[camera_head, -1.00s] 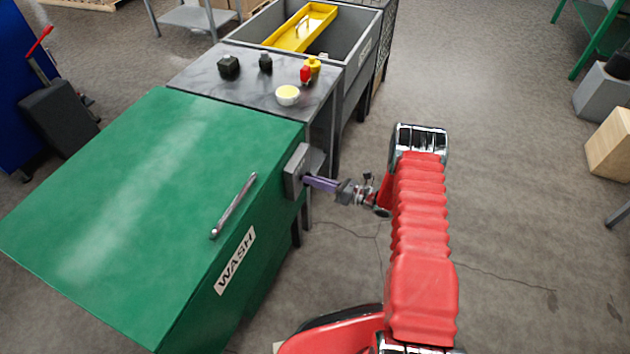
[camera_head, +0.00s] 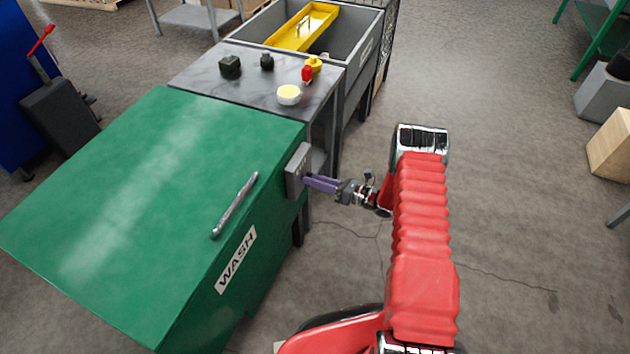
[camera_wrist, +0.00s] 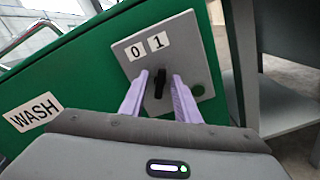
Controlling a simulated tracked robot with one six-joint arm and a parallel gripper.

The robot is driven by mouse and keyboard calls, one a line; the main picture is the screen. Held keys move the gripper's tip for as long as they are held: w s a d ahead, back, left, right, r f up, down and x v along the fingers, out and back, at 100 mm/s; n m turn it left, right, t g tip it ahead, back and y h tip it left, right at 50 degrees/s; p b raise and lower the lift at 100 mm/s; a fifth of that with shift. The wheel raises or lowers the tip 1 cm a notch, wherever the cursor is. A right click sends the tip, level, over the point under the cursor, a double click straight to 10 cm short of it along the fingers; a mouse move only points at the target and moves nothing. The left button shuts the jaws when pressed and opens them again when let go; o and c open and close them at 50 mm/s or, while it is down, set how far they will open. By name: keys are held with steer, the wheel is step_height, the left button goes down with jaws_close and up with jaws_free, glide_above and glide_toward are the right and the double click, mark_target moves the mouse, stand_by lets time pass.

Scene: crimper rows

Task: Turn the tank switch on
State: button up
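The tank switch is a black knob (camera_wrist: 159,84) on a grey plate (camera_wrist: 185,45) on the side of the green wash tank (camera_head: 150,200). The plate carries white labels 0 and 1 and a dull green round spot; in the head view the switch box (camera_head: 297,172) shows edge-on. The knob stands near upright in the wrist view; which label it points to is unclear. My gripper (camera_wrist: 160,76) has its lilac fingers apart, one on each side of the knob, with visible gaps. In the head view my gripper (camera_head: 308,181) is at the box.
A grey bench (camera_head: 205,75) with small black, red and yellow parts and a pale round piece stands behind the tank. A grey sink with a yellow tray (camera_head: 305,25) is beyond it. A metal handle (camera_head: 236,205) lies along the lid.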

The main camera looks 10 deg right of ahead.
steer(key=v, duration=1.3)
steer(key=shift+s+d, duration=0.2)
steer(key=shift+d, duration=0.05)
steer(key=shift+f, duration=0.15)
